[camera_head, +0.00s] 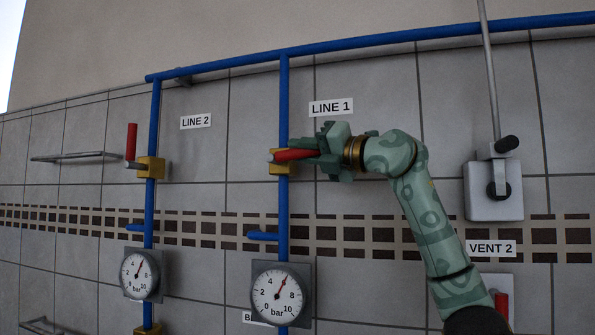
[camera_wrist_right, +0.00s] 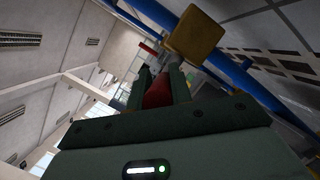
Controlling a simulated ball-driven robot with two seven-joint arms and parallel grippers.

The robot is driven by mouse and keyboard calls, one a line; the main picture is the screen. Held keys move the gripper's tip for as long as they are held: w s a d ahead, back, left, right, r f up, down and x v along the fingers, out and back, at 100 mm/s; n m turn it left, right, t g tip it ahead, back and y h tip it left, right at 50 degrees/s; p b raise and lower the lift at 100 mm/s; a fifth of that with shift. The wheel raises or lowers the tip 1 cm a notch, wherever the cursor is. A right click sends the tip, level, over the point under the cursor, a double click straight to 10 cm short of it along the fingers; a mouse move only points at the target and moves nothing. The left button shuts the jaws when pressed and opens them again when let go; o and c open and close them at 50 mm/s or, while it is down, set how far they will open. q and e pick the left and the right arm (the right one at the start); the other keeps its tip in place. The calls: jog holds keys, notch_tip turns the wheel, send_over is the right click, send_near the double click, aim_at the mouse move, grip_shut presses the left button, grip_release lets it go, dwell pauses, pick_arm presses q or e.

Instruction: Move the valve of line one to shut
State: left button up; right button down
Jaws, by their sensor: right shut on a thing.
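The line one valve has a brass body (camera_head: 282,161) on a vertical blue pipe, beside the LINE 1 label (camera_head: 331,107). Its red handle (camera_head: 292,155) points to the right, about level, across the pipe. My right gripper (camera_head: 318,153) is shut on this handle from the right. In the right wrist view the red handle (camera_wrist_right: 157,92) lies between the fingers, with the brass body (camera_wrist_right: 194,35) beyond. The handle's outer end is hidden by the gripper. My left gripper is not in view.
The line two valve (camera_head: 150,167) has its red handle (camera_head: 131,141) upright. Gauges (camera_head: 277,294) and (camera_head: 139,275) hang below the valves. A lever box (camera_head: 494,191) with a tall rod stands right of my right arm, above the VENT 2 label (camera_head: 491,248).

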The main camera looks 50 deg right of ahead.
jog(key=shift+f+t+b, duration=0.55)
jog(key=shift+t+b, duration=0.25)
jog(key=shift+b, duration=0.55)
jog(key=c, duration=1.3)
grip_release()
jog(key=shift+o, duration=0.2)
jog(key=b+v, duration=0.5)
jog(key=v, duration=1.1)
jog(key=shift+f, duration=0.2)
